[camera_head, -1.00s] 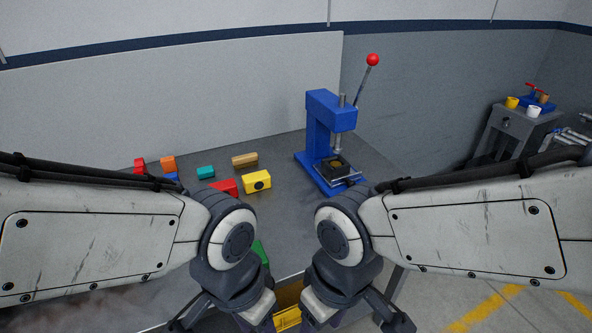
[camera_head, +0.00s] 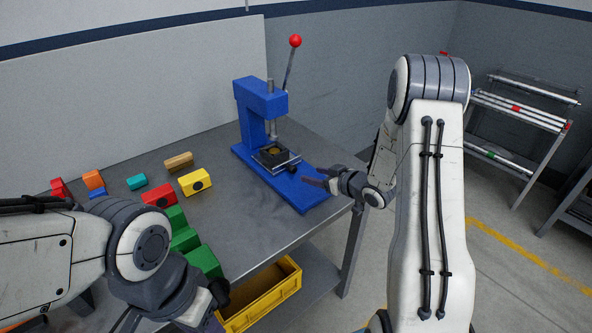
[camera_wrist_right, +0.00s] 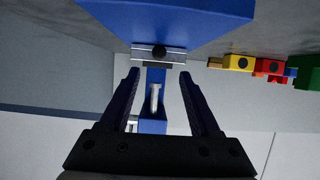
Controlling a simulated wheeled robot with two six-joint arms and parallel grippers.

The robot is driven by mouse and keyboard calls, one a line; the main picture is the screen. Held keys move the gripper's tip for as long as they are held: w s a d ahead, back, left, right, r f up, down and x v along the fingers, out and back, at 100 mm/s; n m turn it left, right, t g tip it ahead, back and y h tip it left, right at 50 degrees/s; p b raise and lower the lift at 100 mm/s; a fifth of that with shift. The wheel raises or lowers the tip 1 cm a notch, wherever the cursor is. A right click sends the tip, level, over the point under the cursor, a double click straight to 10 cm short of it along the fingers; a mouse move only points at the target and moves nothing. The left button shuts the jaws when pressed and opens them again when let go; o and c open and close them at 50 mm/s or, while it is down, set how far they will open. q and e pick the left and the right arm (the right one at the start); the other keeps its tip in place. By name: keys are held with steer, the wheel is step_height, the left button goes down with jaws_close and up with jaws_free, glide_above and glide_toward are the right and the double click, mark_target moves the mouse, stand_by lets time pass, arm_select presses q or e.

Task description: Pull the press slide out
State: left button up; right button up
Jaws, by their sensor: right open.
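The blue press (camera_head: 262,105) stands on the grey table with its red-knobbed lever up. Its press slide (camera_head: 277,157) is a dark plate with a metal front under the ram, with a black knob (camera_head: 291,169) facing my right arm. My right gripper (camera_head: 312,177) is open just right of the knob, apart from it. In the right wrist view, the knob (camera_wrist_right: 159,52) lies ahead, roughly centred between the open fingertips (camera_wrist_right: 160,73). My left gripper (camera_head: 212,302) is low by the table's front edge; its fingers are not clear.
Several coloured blocks, including a yellow one (camera_head: 195,183) and green ones (camera_head: 186,235), lie left of the press. A yellow crate (camera_head: 262,298) sits below the tabletop. A rack (camera_head: 515,125) stands at the right. The table between blocks and press is clear.

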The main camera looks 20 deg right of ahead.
mark_target(294, 169)
steer(key=p+x, duration=0.1)
steer(key=x, duration=0.9)
steer(key=shift+w+d+f+p, duration=0.1)
steer(key=shift+w+p, duration=0.05)
steer(key=shift+p, duration=0.15)
jaws_close()
stand_by(1.0)
